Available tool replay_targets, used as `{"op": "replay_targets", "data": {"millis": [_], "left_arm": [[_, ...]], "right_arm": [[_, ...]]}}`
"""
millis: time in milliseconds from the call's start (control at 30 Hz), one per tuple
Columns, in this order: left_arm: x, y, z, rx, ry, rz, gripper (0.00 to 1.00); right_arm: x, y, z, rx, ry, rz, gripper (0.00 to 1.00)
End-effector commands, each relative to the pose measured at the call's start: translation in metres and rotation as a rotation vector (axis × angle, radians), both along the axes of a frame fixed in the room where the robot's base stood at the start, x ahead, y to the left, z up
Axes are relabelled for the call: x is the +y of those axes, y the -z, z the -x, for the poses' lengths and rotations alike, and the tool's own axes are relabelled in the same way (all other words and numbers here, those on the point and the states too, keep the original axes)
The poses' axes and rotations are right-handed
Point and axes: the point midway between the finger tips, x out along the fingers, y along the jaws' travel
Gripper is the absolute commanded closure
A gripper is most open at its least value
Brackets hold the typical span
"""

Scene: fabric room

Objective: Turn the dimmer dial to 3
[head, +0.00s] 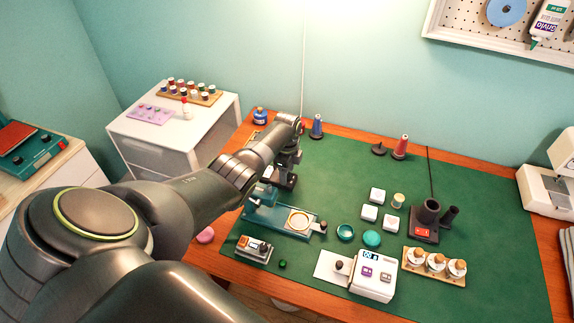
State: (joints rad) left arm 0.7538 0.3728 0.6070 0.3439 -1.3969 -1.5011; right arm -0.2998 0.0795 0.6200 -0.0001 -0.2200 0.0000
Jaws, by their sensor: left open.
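My left arm reaches in from the left, over the green mat (330,165). My left gripper (285,180) is open and points down above the back left part of the mat. The arm and gripper hide what lies right beneath them, and I cannot make out anything between the fingers. A small grey box (243,252) with a dark knob (264,248) sits at the mat's front left; it may be the dimmer, but no numbers on it are readable. The gripper is behind this box and apart from it. My right gripper is not in view.
A teal press-like device (275,227) stands between gripper and grey box. A white machine with a display (373,279) stands at the front middle. White blocks (377,195), a black holder (424,226) and a bottle rack (433,271) occupy the right. The mat's back middle is mostly clear.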

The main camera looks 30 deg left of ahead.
Motion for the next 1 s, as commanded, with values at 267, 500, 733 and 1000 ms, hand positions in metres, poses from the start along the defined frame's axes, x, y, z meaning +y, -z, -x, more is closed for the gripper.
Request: {"op": "replay_targets", "data": {"millis": [267, 500, 733, 1000], "left_arm": [[0.001, -0.029, -0.001, -0.004, 0.001, -0.001, 0.51], [0.001, -0.071, -0.001, -0.004, 0.001, -0.001, 0.51], [0.001, -0.122, -0.001, -0.006, 0.001, -0.002, 0.51], [0.000, -0.165, -0.001, -0.003, 0.000, -0.001, 0.51]], "right_arm": [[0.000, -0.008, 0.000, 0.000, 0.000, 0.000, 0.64], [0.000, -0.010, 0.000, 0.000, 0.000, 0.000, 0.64], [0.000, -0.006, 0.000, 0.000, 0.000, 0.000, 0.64], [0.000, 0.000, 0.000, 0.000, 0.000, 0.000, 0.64]]}}
